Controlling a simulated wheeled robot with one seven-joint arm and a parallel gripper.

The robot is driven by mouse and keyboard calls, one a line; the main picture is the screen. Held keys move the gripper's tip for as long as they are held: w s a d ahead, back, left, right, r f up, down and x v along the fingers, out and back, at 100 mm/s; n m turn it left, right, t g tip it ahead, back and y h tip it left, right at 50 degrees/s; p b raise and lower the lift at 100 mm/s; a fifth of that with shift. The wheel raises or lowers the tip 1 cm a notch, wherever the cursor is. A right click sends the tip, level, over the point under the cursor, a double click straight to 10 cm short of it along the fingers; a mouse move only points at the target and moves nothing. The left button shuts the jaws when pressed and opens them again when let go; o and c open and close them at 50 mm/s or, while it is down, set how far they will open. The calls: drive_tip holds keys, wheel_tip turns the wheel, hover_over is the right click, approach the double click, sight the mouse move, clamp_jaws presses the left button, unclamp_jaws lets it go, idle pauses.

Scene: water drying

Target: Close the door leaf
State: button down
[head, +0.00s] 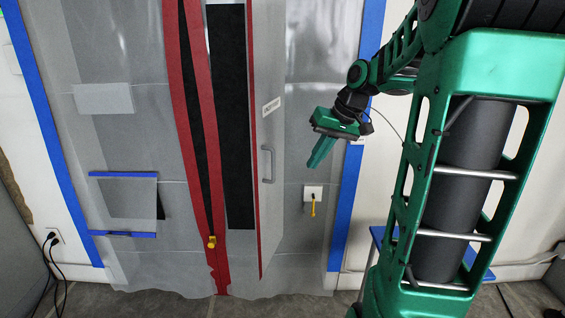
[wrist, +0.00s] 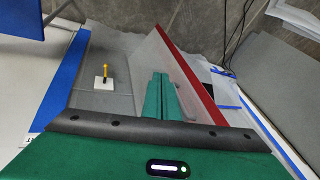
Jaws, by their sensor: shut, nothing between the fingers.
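The door leaf (head: 272,200) is a translucent grey panel with a red strip along its left edge, a grey handle and a small label. It stands ajar beside a tall dark opening (head: 230,150) in the plastic sheet wall. My gripper (head: 318,162) is to the right of the handle (head: 267,165), with its green fingers shut and empty, pointing down. In the wrist view the leaf (wrist: 165,65) slants out from the wall with its red edge to the right. My fingers (wrist: 160,92) are close to its face there; I cannot tell whether they touch it.
A red zipper strip (head: 205,140) with a yellow pull runs left of the opening. A white plate with a yellow piece (head: 313,194) is on the sheet at the right, below my gripper. Blue tape (head: 350,190) borders the sheet. A blue stand (head: 378,236) is at the lower right.

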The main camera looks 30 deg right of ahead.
drive_tip(key=w+d+r+n+t+y, duration=0.1)
drive_tip(key=w+d+r+t+y, duration=0.15)
drive_tip(key=w+d, duration=0.3)
drive_tip(key=w+a+f, duration=0.6)
drive_tip(key=a+f, duration=0.1)
drive_tip(key=shift+w+a+f+h, duration=0.25)
drive_tip(key=shift+w+a+h, duration=0.05)
drive_tip(key=shift+h, duration=0.15)
drive_tip(key=shift+g, duration=0.25)
